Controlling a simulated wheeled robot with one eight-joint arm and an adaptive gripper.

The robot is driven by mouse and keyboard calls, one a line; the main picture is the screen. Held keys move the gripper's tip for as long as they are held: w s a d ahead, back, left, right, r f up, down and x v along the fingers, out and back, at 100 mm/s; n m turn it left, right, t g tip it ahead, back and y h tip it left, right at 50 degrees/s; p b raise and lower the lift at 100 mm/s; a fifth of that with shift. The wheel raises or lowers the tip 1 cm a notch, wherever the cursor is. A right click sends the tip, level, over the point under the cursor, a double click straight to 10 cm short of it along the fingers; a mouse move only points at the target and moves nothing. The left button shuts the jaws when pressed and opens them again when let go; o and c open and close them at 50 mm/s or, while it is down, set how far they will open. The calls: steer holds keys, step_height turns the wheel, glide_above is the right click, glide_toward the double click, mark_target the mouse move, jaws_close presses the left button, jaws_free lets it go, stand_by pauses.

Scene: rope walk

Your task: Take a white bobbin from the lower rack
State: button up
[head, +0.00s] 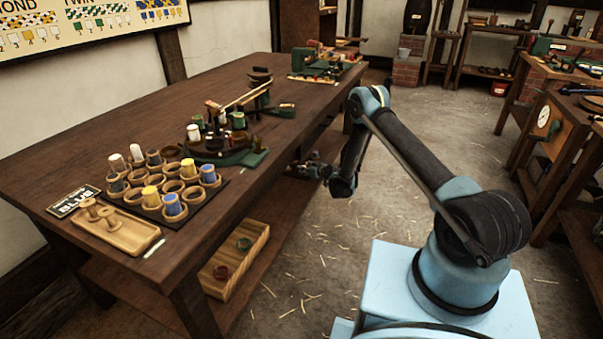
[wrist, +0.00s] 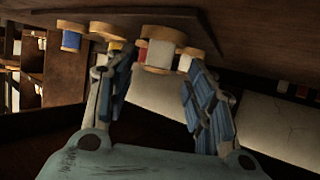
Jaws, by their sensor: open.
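In the wrist view, a white bobbin (wrist: 159,54) with wooden end discs is between or just beyond my open fingertips; I cannot tell its exact depth. My gripper (wrist: 158,64) shows space between each finger and the bobbin's body. Part of another white bobbin (wrist: 185,62) shows behind it to the right, near the right fingertip. In the head view, my gripper (head: 312,170) is small and dark, low beside the long table's edge.
In the wrist view, a blue bobbin (wrist: 71,40) and a yellow bobbin (wrist: 113,46) stand to the left, and red (wrist: 143,50) shows behind the white one. The long table (head: 110,185) overhangs a lower shelf with a wooden box (head: 235,262). The floor alongside is open.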

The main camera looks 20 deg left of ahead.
steer(key=shift+w+a+f, duration=0.35)
steer(key=shift+w+a, duration=0.1)
steer(key=shift+w, duration=0.25)
steer(key=shift+s+a, duration=0.1)
steer(key=c, duration=1)
